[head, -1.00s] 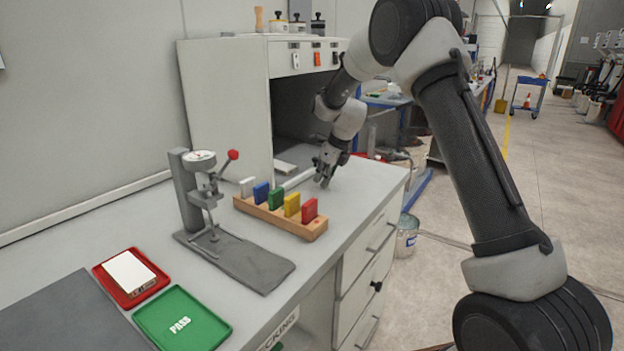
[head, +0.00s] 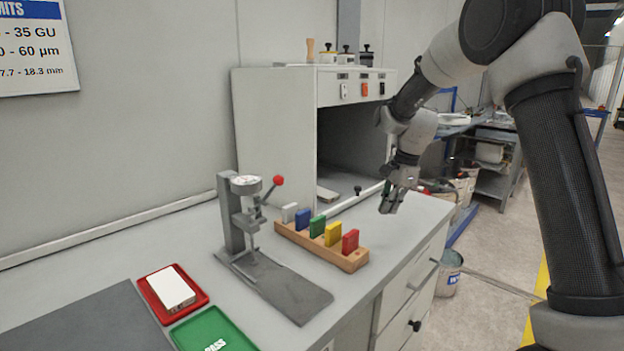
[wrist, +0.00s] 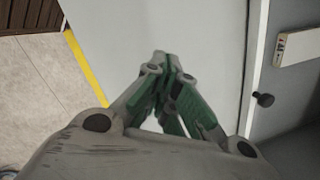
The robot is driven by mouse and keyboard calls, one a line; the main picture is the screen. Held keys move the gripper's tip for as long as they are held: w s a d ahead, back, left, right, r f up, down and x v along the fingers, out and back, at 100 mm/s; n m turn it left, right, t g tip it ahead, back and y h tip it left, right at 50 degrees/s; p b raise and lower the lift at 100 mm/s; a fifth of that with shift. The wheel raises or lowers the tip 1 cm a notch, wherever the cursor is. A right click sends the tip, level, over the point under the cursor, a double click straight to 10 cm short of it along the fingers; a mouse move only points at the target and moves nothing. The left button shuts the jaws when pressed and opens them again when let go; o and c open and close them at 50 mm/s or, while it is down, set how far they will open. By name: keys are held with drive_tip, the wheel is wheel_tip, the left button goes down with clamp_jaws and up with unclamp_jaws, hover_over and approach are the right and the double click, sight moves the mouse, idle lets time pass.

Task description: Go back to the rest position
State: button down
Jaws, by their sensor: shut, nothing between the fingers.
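My gripper (head: 391,203) hangs above the bench top (head: 350,290), to the right of the wooden block rack and in front of the open cabinet. Its fingers point down and are closed with nothing between them. In the wrist view the gripper (wrist: 168,62) shows its green-padded fingers meeting over the pale bench top. It appears apart from the rack and the cabinet.
The rack (head: 349,259) holds several coloured blocks. A dial press (head: 238,225) stands left of it, with a red tray (head: 201,302) and a green tray (head: 190,338) in front. The cabinet (head: 276,150) stands behind. A bucket (head: 448,275) is on the floor at right.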

drive_tip(key=s+d+r+n+t, duration=0.1)
drive_tip(key=s+d+r+n, duration=0.3)
drive_tip(key=s, duration=0.8)
drive_tip(key=s+d+r+n+t+h, duration=0.1)
drive_tip(key=s+d+r+n, duration=0.3)
drive_tip(key=s, duration=0.8)
drive_tip(key=s+d+r+n+t+h, duration=0.1)
drive_tip(key=s+d+r+n, duration=0.3)
drive_tip(key=s, duration=0.9)
drive_tip(key=shift+d+r+n, duration=0.2)
drive_tip(key=shift+r+n, duration=0.1)
drive_tip(key=shift+n, duration=1.2)
